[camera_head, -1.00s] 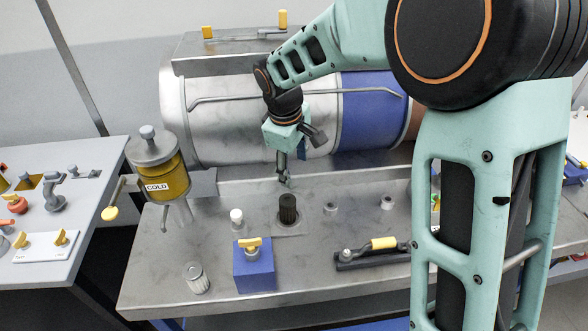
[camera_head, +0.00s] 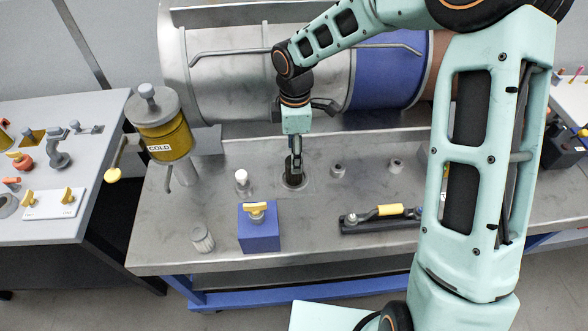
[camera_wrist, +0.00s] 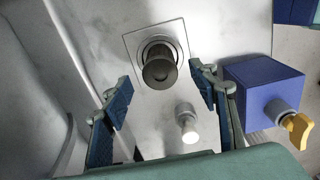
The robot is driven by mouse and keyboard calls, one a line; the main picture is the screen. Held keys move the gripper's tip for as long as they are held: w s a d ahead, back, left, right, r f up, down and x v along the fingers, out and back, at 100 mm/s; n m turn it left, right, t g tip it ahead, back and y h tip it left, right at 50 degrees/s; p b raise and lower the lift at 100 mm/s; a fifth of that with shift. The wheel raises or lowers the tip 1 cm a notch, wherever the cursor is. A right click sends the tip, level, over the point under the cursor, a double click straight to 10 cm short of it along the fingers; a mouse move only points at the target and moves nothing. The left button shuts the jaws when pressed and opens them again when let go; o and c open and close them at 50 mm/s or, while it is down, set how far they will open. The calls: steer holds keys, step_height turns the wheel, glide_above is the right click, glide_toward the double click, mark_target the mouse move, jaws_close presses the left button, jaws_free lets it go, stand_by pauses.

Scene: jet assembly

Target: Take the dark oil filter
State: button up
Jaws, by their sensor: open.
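The dark oil filter (camera_wrist: 160,67) stands upright in a round seat on a square plate (camera_wrist: 133,42) in the wrist view. In the head view the filter (camera_head: 289,166) is mostly hidden by my gripper (camera_head: 297,160), which points down at it from above. In the wrist view my gripper (camera_wrist: 160,95) is open, with one blue-padded finger on each side of the picture. The filter shows between and just beyond the fingertips. I see no contact between the fingers and the filter.
A small white-topped fitting (camera_head: 242,181) stands close left of the filter. A blue block with a yellow handle (camera_head: 258,226) and a pale ribbed filter (camera_head: 202,239) stand nearer the front. A metal cylinder (camera_head: 232,87) lies behind.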

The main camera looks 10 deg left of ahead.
step_height(320, 180, down, 5)
steer(key=shift+a+r, duration=0.1)
steer(key=shift+r, duration=0.1)
steer(key=shift+c, duration=0.2)
steer(key=c, duration=1.1)
steer(key=shift+r, duration=0.15)
